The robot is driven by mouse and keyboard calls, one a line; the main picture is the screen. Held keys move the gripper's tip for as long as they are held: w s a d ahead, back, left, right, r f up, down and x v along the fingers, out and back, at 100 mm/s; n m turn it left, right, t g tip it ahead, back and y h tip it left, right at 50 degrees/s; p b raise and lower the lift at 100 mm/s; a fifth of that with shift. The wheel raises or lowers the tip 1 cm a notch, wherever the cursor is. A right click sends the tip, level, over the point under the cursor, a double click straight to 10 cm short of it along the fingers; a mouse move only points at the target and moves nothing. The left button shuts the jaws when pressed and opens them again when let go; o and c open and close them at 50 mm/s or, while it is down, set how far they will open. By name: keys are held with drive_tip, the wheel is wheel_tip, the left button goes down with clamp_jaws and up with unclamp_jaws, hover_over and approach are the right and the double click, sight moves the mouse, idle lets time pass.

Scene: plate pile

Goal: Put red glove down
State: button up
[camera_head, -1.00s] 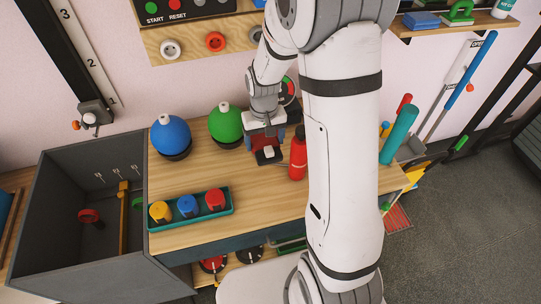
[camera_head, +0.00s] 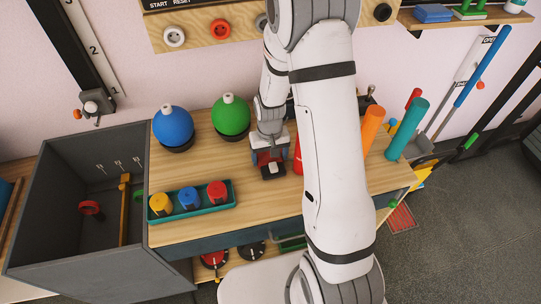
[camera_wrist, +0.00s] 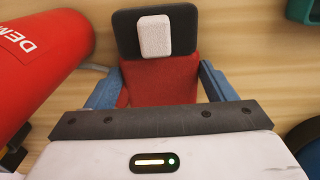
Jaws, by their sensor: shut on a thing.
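The red glove (camera_wrist: 160,76) is red with a dark end that bears a white block. It is between the blue fingers of my gripper (camera_wrist: 162,88) in the wrist view, and the gripper is shut on it. In the head view my gripper (camera_head: 270,160) holds the glove (camera_head: 271,167) low over the wooden worktop (camera_head: 258,205). I cannot tell whether the glove touches the wood. The wrist housing hides the near part of the glove in the wrist view.
A red cylinder (camera_wrist: 38,58) lies close left in the wrist view. A teal tray (camera_head: 225,201) with yellow, blue and red pieces stands front left. Blue (camera_head: 172,126) and green (camera_head: 231,116) balls stand behind. An orange cylinder (camera_head: 371,127) stands right of my arm. The front middle worktop is clear.

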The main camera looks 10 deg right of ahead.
drive_tip(key=o, duration=0.6)
drive_tip(key=shift+f, duration=0.15)
drive_tip(key=shift+c, duration=0.2)
drive_tip(key=o, duration=0.5)
drive_tip(key=shift+c, duration=0.2)
